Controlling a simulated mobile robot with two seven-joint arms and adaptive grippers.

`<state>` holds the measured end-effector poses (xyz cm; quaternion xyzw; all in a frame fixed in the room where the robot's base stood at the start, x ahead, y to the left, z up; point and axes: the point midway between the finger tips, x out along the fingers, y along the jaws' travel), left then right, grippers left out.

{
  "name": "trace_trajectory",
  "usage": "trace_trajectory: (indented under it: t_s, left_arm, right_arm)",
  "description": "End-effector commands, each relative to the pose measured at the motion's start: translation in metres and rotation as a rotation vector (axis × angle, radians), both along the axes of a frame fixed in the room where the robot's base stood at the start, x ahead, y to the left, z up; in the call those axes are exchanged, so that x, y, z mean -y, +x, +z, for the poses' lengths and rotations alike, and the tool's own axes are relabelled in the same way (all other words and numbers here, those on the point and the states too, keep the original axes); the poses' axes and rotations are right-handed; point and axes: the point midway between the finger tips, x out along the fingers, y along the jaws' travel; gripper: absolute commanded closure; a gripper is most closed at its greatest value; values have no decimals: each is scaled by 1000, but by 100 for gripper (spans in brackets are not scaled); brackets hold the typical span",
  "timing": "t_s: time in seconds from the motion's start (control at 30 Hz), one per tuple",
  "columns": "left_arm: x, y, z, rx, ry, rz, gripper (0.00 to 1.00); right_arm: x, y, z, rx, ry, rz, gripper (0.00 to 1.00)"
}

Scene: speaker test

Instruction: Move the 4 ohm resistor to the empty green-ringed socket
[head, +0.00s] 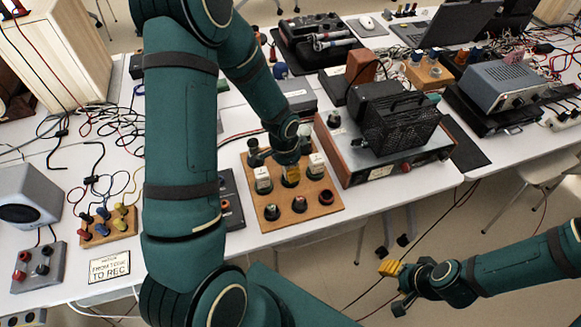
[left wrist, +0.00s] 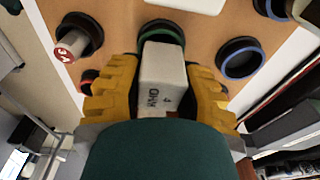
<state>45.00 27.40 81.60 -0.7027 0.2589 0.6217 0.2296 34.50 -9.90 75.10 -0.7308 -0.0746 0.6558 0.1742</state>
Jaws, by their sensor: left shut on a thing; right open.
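The 4 ohm resistor (left wrist: 163,75) is a white block with "4 OHM" on its face. My left gripper (left wrist: 160,92) is shut on it, with a yellow finger on each side; in the head view this gripper (head: 291,174) is over the wooden board (head: 334,203). The green-ringed socket (left wrist: 160,27) shows just beyond the resistor's far end, partly hidden by it. I cannot tell whether the resistor is seated in it. My right gripper (head: 394,284) is open and empty, off the table's front edge.
White blocks stand on the board left (head: 263,183) and right (head: 317,165) of my left gripper. An instrument box (head: 350,160) stands right of the board; a small terminal board (head: 108,224) lies left.

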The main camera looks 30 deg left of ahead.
Motion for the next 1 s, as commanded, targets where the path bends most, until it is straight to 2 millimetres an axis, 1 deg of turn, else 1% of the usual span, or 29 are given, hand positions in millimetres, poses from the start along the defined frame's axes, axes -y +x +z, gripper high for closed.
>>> trace_trajectory:
  t_s: [0.07,0.1,0.13,0.17,0.47,0.57,0.63,0.77,0.9,1.0]
  left_arm:
    - [0,0,-4,0,0,0,100]
    - [0,0,-3,0,0,0,55]
    - [0,0,-3,0,0,0,44]
    - [0,0,-3,0,0,0,39]
    - [0,0,-2,0,0,0,39]
    - [0,0,3,0,0,0,39]
    - [0,0,9,0,0,0,39]
    - [-2,-2,33,3,-1,1,39]
    - [-5,-5,65,5,0,1,39]
    - [-7,-7,85,3,1,2,39]
  right_arm:
    - [0,0,-3,1,0,0,53]
    - [0,1,-3,2,0,-1,53]
    - [0,1,-3,1,0,0,53]
    - [0,1,-2,1,0,0,53]
    - [0,1,-2,1,0,0,53]
    - [0,0,2,0,0,0,53]
    - [0,-1,7,-2,0,1,53]
    - [0,-1,12,-2,0,0,53]
    - [0,1,20,3,-1,-4,53]
    - [1,3,25,6,-1,-7,53]
